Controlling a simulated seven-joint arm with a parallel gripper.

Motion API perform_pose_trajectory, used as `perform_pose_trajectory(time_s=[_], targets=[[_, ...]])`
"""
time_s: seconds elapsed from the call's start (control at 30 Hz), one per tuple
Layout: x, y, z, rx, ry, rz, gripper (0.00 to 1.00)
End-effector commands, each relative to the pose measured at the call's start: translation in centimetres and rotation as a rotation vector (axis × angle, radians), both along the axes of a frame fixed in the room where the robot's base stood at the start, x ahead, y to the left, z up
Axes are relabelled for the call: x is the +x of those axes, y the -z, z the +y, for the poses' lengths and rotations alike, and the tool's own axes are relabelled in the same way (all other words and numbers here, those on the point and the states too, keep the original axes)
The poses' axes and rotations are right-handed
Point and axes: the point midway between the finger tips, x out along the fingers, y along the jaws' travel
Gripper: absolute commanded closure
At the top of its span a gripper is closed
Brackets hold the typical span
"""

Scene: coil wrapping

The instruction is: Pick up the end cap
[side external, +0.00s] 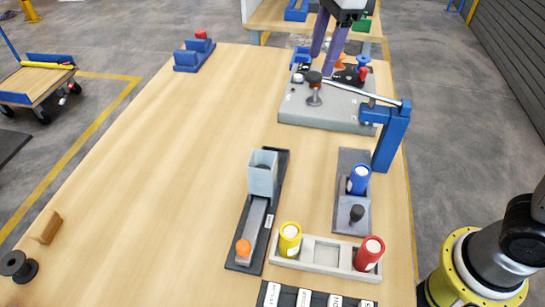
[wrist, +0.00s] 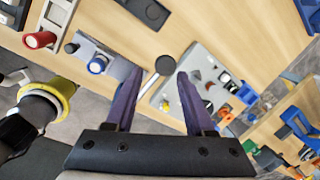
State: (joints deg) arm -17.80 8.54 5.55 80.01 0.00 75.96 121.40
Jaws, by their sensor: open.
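My gripper (side external: 324,62) has two purple fingers and is open and empty, over the far part of the grey fixture plate (side external: 325,113). It also shows in the wrist view (wrist: 160,74). No part is clearly marked as the end cap. Candidates around the fingers are an orange piece (side external: 341,62) and a red-topped piece (side external: 362,73) on the plate. They are small and partly hidden by the fingers. A lever with a dark round knob (side external: 314,78) crosses the plate; the knob shows between the fingers in the wrist view (wrist: 164,65).
A blue post (side external: 390,138) carries the lever at the plate's right. Nearer are a blue cylinder (side external: 359,179), yellow cylinder (side external: 290,239), red cylinder (side external: 369,253) and a grey bin (side external: 263,174). A blue holder (side external: 194,55) stands far left. The table's left-middle is clear.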

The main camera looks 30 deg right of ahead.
Motion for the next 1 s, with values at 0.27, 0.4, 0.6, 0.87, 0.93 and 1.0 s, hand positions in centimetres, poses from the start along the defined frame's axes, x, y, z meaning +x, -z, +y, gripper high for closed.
perform_pose_trajectory(time_s=[0.27, 0.4, 0.6, 0.87, 0.93, 1.0], targets=[[3.8, 7.4, 6.9, -0.043, -0.076, 0.122, 0.46], [3.4, 9.8, 8.2, -0.062, -0.103, 0.163, 0.46], [3.2, 12.4, 8.4, -0.065, -0.110, 0.168, 0.46], [3.2, 16.9, 8.4, -0.063, -0.110, 0.166, 0.46], [3.3, 17.6, 8.4, -0.062, -0.110, 0.164, 0.46], [3.3, 18.1, 8.4, -0.063, -0.110, 0.163, 0.46]])
